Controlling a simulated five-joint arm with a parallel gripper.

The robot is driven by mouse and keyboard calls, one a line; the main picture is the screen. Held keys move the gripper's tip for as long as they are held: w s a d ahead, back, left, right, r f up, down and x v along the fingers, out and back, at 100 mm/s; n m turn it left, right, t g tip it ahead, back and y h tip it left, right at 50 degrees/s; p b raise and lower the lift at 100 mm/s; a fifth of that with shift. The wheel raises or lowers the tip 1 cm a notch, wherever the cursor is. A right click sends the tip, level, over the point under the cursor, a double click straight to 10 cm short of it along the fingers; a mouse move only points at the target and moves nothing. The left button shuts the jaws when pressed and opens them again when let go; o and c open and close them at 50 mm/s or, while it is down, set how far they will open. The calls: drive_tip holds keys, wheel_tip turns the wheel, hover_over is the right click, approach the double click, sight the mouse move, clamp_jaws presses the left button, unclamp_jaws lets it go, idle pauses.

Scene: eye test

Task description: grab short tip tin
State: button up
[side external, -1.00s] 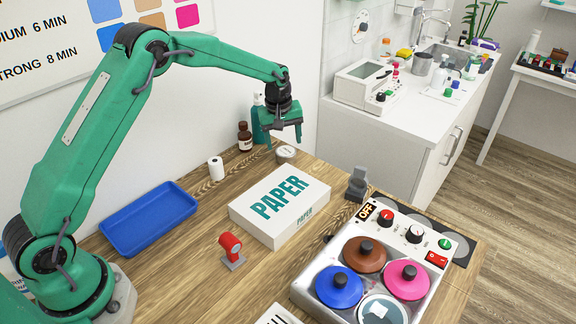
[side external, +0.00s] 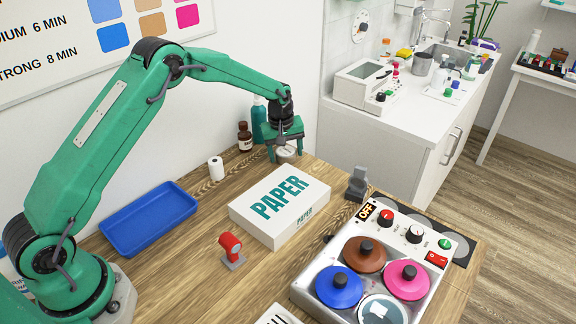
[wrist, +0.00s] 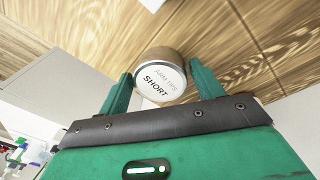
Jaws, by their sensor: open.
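The short tip tin (side external: 286,154) is a small round tin near the back edge of the wooden table, partly hidden by my gripper in the side view. In the wrist view the tin (wrist: 160,77) shows a white lid reading SHORT and a tan side. My gripper (side external: 285,151) is low over the tin, with its green fingers spread to either side of it. In the wrist view my gripper (wrist: 161,72) is open, and the tin sits between the fingertips, with a gap visible at the right finger. Contact at the left finger is unclear.
A brown bottle (side external: 245,137) and a teal bottle (side external: 259,118) stand close to the tin on the left. A white PAPER box (side external: 280,205) lies in front. A white roll (side external: 216,169) and a blue tray (side external: 148,218) are further left.

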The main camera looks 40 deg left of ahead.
sight(289, 152)
drive_tip(key=c, duration=0.8)
drive_tip(key=shift+r, duration=0.2)
drive_tip(key=shift+r, duration=0.55)
drive_tip(key=r, duration=0.1)
drive_tip(key=d+r, duration=0.1)
drive_tip(key=r, duration=0.1)
drive_tip(key=shift+s+r, duration=0.1)
drive_tip(key=shift+s, duration=0.1)
drive_tip(key=s+d+r, duration=0.1)
drive_tip(key=d+r, duration=0.1)
drive_tip(key=d, duration=0.1)
drive_tip(key=s+d+r, duration=0.2)
drive_tip(key=d, duration=0.1)
drive_tip(key=s+d+r, duration=0.2)
drive_tip(key=d, duration=0.1)
drive_tip(key=shift+s+d+r, duration=0.1)
drive_tip(key=shift+s+r, duration=0.05)
drive_tip(key=shift+s, duration=0.05)
